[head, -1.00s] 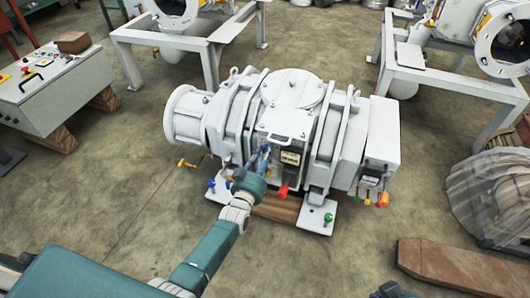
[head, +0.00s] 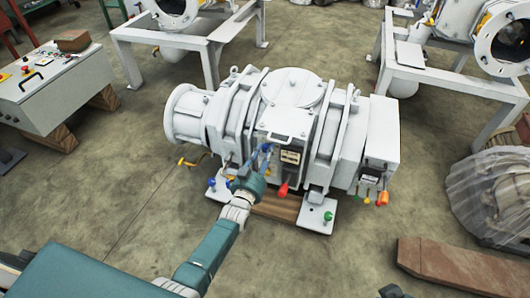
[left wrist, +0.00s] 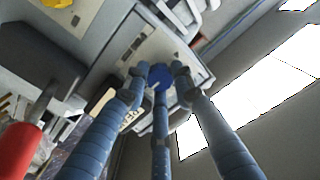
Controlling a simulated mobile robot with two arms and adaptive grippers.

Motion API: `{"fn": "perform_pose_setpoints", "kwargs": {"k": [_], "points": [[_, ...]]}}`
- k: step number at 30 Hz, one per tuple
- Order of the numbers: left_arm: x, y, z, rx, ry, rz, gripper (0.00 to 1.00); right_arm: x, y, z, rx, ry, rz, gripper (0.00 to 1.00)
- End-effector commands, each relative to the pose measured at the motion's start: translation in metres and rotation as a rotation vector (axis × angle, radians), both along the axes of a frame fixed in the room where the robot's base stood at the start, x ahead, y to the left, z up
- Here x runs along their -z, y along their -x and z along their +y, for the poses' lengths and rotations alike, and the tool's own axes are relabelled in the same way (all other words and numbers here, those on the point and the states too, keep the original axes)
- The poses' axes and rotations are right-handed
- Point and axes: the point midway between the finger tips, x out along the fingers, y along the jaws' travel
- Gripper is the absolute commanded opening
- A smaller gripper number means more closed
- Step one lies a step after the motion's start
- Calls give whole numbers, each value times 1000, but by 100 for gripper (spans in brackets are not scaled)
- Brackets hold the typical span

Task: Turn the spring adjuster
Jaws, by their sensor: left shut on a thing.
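The white pump-like machine (head: 290,110) stands in the middle of the head view. A small round blue knob (left wrist: 159,78), which looks like the spring adjuster, sits on its front panel. My left gripper (head: 265,151) reaches the front of the machine, just below the handle of the top plate. In the left wrist view my left gripper (left wrist: 160,74) has its blue-grey fingers closed around the knob. The fingers cover part of the knob in the head view. My right gripper cannot be made out.
A red knob (head: 283,188) hangs right of my left gripper. Green (head: 328,216) and yellow (head: 182,161) knobs stick out lower down and at the left. A control box (head: 50,90) stands at far left, a brown beam (head: 450,268) at lower right. The floor in front is mostly clear.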

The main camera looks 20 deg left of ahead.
Motion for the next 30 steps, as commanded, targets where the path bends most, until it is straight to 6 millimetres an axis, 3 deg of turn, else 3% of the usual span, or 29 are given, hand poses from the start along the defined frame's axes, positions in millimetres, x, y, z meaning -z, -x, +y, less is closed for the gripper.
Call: {"fn": "perform_pose_setpoints", "kwargs": {"k": [2,3,5,17,20,30], "points": [[2,1,0,1,-2,4,0,0,0,0,0,0,0,0],[2,1,0,1,-2,4,31,0,0,0,0,0,0,0],[2,1,0,1,-1,3,43,0,0,0,0,0,0,0],[2,7,0,0,0,3,44,0,1,1,-2,-1,1,0],[2,20,1,0,0,2,44,0,0,0,-1,0,1,0],[2,91,3,1,0,4,44,0,0,0,0,-1,0,0]]}}
